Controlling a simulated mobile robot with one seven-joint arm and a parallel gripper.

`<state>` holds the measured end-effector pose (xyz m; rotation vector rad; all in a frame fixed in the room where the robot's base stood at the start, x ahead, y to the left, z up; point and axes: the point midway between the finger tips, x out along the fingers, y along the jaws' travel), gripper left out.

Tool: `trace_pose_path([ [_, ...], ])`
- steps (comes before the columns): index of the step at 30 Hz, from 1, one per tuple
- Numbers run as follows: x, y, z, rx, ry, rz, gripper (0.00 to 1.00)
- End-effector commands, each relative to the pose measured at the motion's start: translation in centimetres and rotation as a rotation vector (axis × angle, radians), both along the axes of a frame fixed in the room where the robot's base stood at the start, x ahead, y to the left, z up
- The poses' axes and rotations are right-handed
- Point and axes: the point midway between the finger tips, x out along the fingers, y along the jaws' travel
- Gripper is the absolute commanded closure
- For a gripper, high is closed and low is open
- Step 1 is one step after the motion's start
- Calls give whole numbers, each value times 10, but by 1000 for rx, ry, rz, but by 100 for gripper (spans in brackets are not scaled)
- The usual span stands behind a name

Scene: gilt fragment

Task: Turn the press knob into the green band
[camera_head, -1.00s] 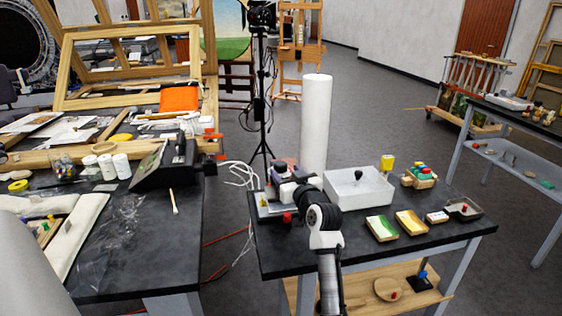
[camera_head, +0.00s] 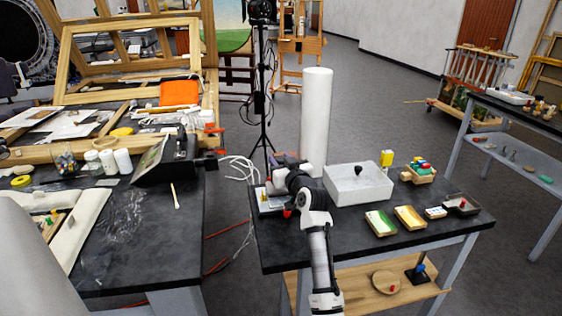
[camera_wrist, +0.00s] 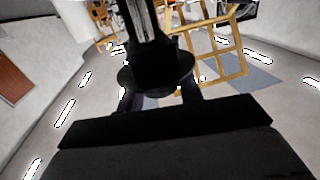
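The press (camera_head: 264,201) stands at the left end of the dark table; a pale metal base shows beside my arm. Its knob and green band cannot be made out in the head view, where my dark wrist covers the upper part. My gripper is at the press, mostly hidden behind my wrist in the head view. In the wrist view, a dark round disc with a ribbed shaft (camera_wrist: 145,25), possibly the knob, lies close in front of my gripper (camera_wrist: 160,97). Dark finger shapes show on both sides below it; whether they touch it is too dark to tell.
A white open box (camera_head: 358,188) with a dark ball-shaped thing stands right of the press. A tall white cylinder (camera_head: 316,120) rises behind. Small trays (camera_head: 380,223) line the table's right front.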

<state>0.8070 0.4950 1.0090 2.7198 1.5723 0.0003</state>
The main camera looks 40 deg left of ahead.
Motion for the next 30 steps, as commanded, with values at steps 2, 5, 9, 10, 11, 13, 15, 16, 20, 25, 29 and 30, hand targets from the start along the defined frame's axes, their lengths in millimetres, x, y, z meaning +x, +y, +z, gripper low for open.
trace_pose_path([
  [2, 0, 0, 0, 0, 0, 0, 87],
  [5, 0, 0, 0, 0, 0, -1, 87],
  [9, -1, 0, 1, -1, 1, -13, 87],
  [10, -1, 0, 1, 1, 1, -19, 87],
  [11, -1, 0, 2, 1, 2, -25, 87],
  [13, -1, 0, 3, 0, 1, -45, 87],
  [15, -1, 1, 3, -1, 2, -71, 87],
  [16, -1, 1, 3, -1, 2, -84, 87],
  [20, -2, 2, 4, -1, 2, -152, 87],
  [25, -3, 3, 2, 0, 2, -262, 87],
  [29, -3, 3, -1, 2, 1, -348, 87],
  [30, -3, 3, -2, 3, 1, -375, 87],
])
